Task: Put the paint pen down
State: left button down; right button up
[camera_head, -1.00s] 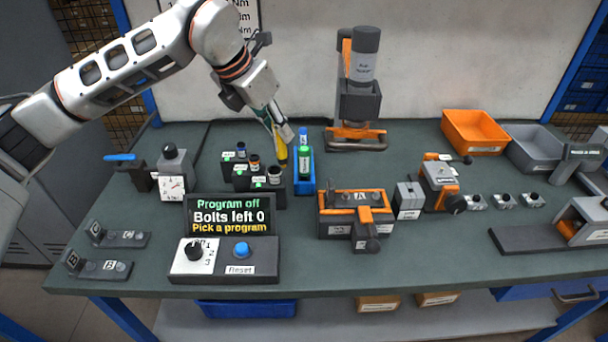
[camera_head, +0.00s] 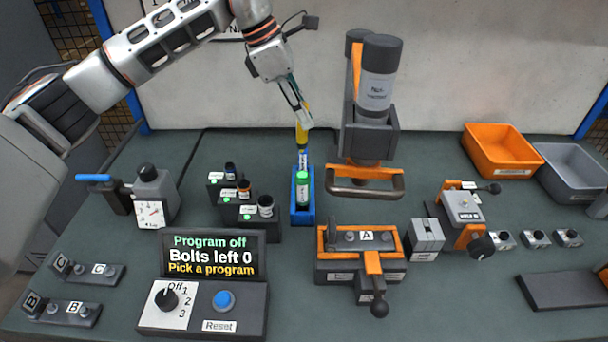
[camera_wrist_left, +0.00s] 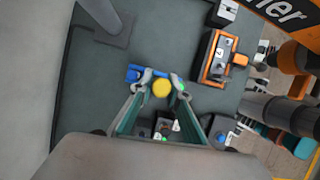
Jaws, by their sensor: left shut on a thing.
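My left gripper (camera_head: 306,122) is shut on a yellow paint pen (camera_head: 301,132). The pen is held roughly upright over the back part of a blue holder (camera_head: 291,208). In the left wrist view the pen shows end-on as a yellow disc (camera_wrist_left: 162,88) between the fingers, with part of the blue holder (camera_wrist_left: 134,73) beside it. A green-capped pen (camera_head: 303,190) stands in the front of the holder. A white-labelled piece (camera_head: 303,160) shows just behind it, below the yellow pen. I cannot tell whether the yellow pen touches it or the holder. My right gripper is not in view.
Several small bottles in a dark rack (camera_head: 264,222) stand left of the holder. A tall grey and orange tool (camera_head: 376,95) stands close on the right. An orange fixture (camera_head: 361,240) and a program display (camera_head: 212,255) are in front. Orange (camera_head: 500,150) and grey bins are at the right.

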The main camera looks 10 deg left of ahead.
pick_arm(q)
notch_tip(320, 180, down, 16)
jog(key=c, duration=2.2)
grip_release()
jog(key=shift+r, duration=0.1)
jog(key=shift+r, duration=0.1)
jog(key=shift+v, duration=5.95)
jog(key=shift+s+a, duration=0.1)
